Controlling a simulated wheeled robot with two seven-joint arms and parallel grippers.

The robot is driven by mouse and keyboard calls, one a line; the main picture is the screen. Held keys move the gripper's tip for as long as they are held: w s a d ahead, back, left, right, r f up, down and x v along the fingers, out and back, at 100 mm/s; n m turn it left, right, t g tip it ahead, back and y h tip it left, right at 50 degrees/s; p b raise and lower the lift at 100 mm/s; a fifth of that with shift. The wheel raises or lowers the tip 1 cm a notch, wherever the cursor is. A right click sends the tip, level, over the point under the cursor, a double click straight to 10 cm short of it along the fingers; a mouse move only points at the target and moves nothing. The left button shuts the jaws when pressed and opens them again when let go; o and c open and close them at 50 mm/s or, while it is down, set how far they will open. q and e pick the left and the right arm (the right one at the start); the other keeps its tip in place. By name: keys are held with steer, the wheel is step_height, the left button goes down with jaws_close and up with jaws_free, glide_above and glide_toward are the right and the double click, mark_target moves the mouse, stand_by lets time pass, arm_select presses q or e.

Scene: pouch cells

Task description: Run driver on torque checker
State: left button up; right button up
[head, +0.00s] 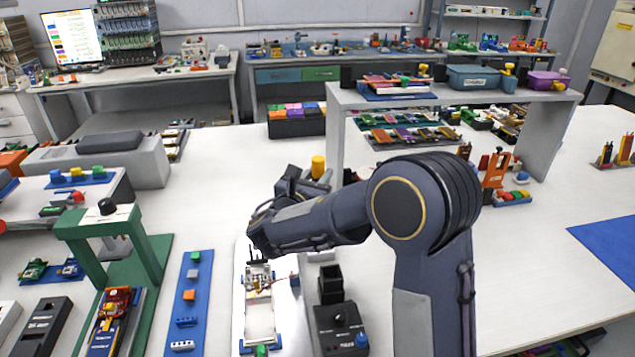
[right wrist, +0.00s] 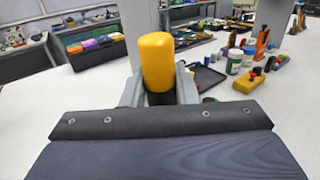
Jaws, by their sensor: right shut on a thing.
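My right gripper (head: 300,185) is shut on the driver, whose yellow handle (head: 318,166) stands up between the fingers. In the right wrist view the gripper (right wrist: 159,92) has a grey finger on each side of the yellow handle (right wrist: 157,60), which is roughly upright. The driver's lower part and tip are hidden. A black box with a blue knob (head: 338,322), seemingly the torque checker, is on the bench at the front, left of my forearm; its label is too small to read. The gripper is well beyond it and apart from it. My left gripper is not in view.
A black open holder (head: 330,283) stands behind the box. A white tray with a circuit assembly (head: 260,318) lies to its left, then a blue strip (head: 190,300) and a green press (head: 110,240). A grey raised shelf (head: 460,97) stands behind my arm. The bench's right side has clear room.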

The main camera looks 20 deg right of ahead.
steer(key=shift+r, duration=0.15)
step_height(320, 180, down, 6)
steer(key=b, duration=0.4)
steer(key=shift+b, duration=0.4)
steer(key=shift+s+f+b, duration=0.1)
steer(key=shift+f+b, duration=0.25)
steer(key=shift+f, duration=0.35)
stand_by(2.2)
steer(key=shift+r+p, duration=2.9)
steer(key=shift+r, duration=0.75)
steer(key=shift+f, duration=0.1)
